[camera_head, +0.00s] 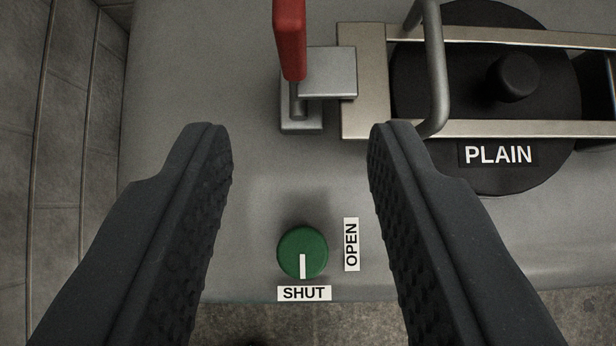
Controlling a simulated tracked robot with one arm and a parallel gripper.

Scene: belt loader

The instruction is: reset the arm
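My gripper (299,133) is open, with its two dark textured fingers wide apart and nothing between them but the view of the grey panel (215,60). A green knob (303,250) with a white mark sits on the panel, in the gap between the fingers in this view. The mark points down to the "SHUT" label (304,293). An "OPEN" label (351,244) is to the right of the knob. I cannot tell how far the fingertips are from the panel.
A red handle (290,40) stands on a metal latch block (328,72) at the top. A metal frame (364,80) with a bent bar (433,60) lies across a round black lid (440,98) labelled "PLAIN" (498,154). A tiled surface (60,150) shows at left.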

